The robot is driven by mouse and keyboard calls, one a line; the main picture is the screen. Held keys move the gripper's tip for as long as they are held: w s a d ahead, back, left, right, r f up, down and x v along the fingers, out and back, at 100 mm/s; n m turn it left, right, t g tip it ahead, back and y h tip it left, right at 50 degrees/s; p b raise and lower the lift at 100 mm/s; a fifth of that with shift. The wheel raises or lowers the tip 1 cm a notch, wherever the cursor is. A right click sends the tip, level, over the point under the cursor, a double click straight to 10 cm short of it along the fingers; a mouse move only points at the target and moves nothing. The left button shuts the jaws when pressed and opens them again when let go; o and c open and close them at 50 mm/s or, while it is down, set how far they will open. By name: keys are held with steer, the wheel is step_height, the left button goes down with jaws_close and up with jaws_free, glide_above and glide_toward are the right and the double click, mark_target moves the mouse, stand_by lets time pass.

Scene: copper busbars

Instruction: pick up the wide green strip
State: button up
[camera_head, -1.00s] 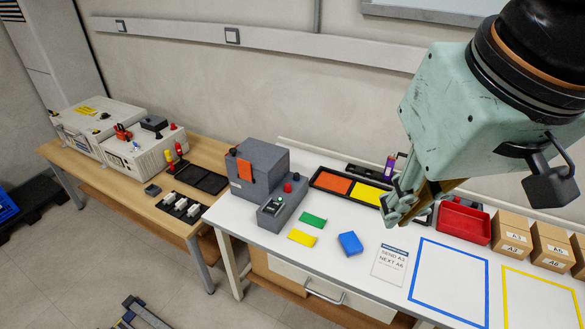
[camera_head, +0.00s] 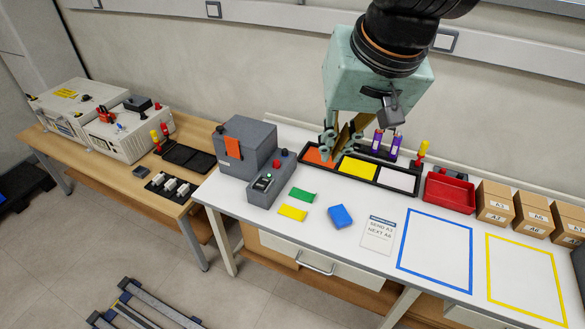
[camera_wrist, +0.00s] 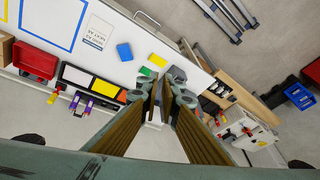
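The green strip (camera_head: 302,195) lies flat on the white table, just right of the grey box with buttons and above a yellow strip (camera_head: 292,212). In the wrist view the green strip (camera_wrist: 146,72) shows near the top centre, up and to the left of my fingertips, apart from them. My gripper (camera_head: 336,150) hangs above the back of the table, in front of the orange compartment of the black tray. In the wrist view its two fingers (camera_wrist: 168,90) stand apart with nothing between them.
A blue block (camera_head: 340,216) and a printed card (camera_head: 379,234) lie right of the strips. The grey machine (camera_head: 246,145) stands to their left. The black tray (camera_head: 376,179), red bin (camera_head: 448,192) and boxes (camera_head: 495,203) line the back. The front table edge is clear.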

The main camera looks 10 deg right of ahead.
steer(key=w+f+m, duration=0.3)
steer(key=w+f, duration=1.2)
steer(key=w, duration=0.1)
steer(key=w+d+f+m+h, duration=0.1)
steer(key=w+d+f, duration=0.1)
steer(key=f, duration=0.7)
steer(key=w+d+f+m+h+p, duration=0.1)
steer(key=w+d+f, duration=0.2)
steer(key=f, duration=0.7)
steer(key=shift+w+m, duration=0.4)
steer(key=shift+w, duration=0.25)
steer(key=shift+f, duration=0.1)
glide_above(314, 198)
steer(key=s, duration=0.3)
steer(key=shift+w+a+f+b, duration=0.1)
steer(key=shift+a+f, duration=0.05)
steer(key=shift+f, duration=1.1)
steer(key=shift+w+a+f+b, duration=0.1)
steer(key=shift+f+b, duration=0.05)
steer(key=shift+f, duration=1.1)
steer(key=shift+w+a+f+b, duration=0.1)
steer(key=shift+a+f, duration=0.05)
steer(key=shift+f, duration=1.1)
steer(key=shift+x, duration=2.6)
jaws_close()
